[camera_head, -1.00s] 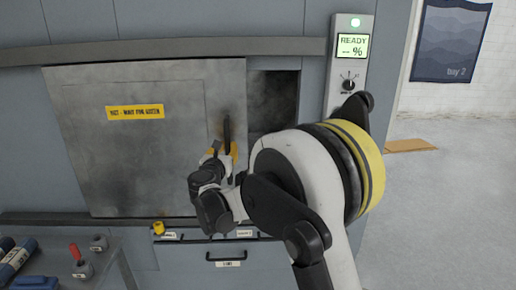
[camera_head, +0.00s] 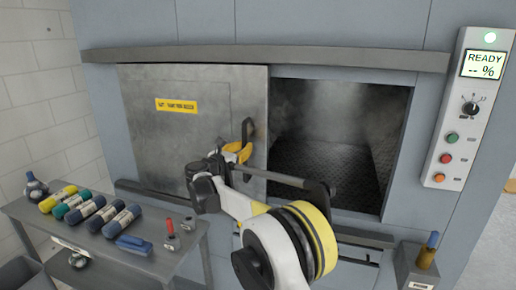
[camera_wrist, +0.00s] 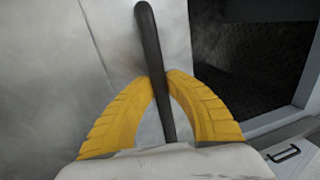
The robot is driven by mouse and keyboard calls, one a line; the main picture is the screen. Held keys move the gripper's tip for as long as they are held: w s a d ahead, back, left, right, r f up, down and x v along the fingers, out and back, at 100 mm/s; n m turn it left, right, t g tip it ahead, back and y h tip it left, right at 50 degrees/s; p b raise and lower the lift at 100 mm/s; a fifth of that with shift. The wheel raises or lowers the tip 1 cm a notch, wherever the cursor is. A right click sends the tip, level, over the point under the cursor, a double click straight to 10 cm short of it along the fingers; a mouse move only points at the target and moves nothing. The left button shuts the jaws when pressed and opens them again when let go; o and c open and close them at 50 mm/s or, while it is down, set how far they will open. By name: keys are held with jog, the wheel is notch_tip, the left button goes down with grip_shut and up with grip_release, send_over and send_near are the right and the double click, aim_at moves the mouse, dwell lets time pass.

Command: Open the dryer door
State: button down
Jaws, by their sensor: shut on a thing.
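The dryer door (camera_head: 185,128) is a grey metal sliding panel with a yellow label (camera_head: 177,105). It is slid to the left, and the dark chamber (camera_head: 335,135) shows wide open to its right. The black upright handle (camera_head: 248,131) is near the door's right edge. My gripper (camera_head: 238,152) is at the handle; its yellow fingers are closed around the bar. In the wrist view the two yellow fingers (camera_wrist: 159,80) press on the black handle (camera_wrist: 147,35) from both sides. The handle's lower end is hidden behind my gripper.
A control panel (camera_head: 468,110) reading READY stands right of the opening. A grey table (camera_head: 175,250) at left front holds several coloured rolls (camera_head: 90,208), a blue block (camera_head: 133,244) and a red-handled tool (camera_head: 171,230). A small holder (camera_head: 415,268) is at lower right.

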jog(key=shift+w+a, duration=0.15)
jog(key=shift+a, duration=0.25)
jog(key=c, duration=1.4)
grip_release()
jog(key=shift+o, duration=0.2)
jog(key=v, duration=1.2)
jog(key=shift+d, duration=0.1)
